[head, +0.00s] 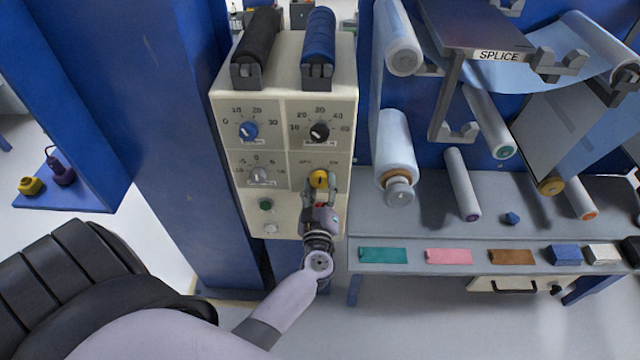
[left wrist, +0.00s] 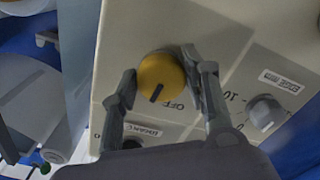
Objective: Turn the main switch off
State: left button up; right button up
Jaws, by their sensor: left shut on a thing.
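The main switch is a yellow rotary knob (head: 319,179) low on the right of the cream control panel (head: 283,92). It also shows in the left wrist view (left wrist: 160,80), with a dark pointer line on its face and the word OFF printed beside it. My left gripper (head: 319,190) reaches up to the knob from below. In the left wrist view its two fingers (left wrist: 160,84) stand on either side of the knob, shut on it. The line on the knob points away from the fingers' tips, toward the lower side of that picture. My right gripper is not in view.
The panel also has a blue knob (head: 247,131), a black knob (head: 319,132), a grey knob (head: 257,174) and a green button (head: 265,205). Black (head: 257,45) and blue (head: 318,45) rollers lie on top. A grey shelf (head: 480,226) with coloured blocks stands to the right.

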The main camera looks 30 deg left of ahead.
pick_arm(q)
jog(key=n, duration=0.4)
jog(key=shift+n, duration=0.3)
jog(key=shift+d+r+n, duration=0.1)
jog(key=shift+n, duration=1.6)
jog(key=o, duration=1.1)
jog(key=shift+o, duration=0.2)
jog(key=v, duration=0.7)
jog(key=shift+s+d, duration=0.15)
jog(key=shift+s, duration=0.05)
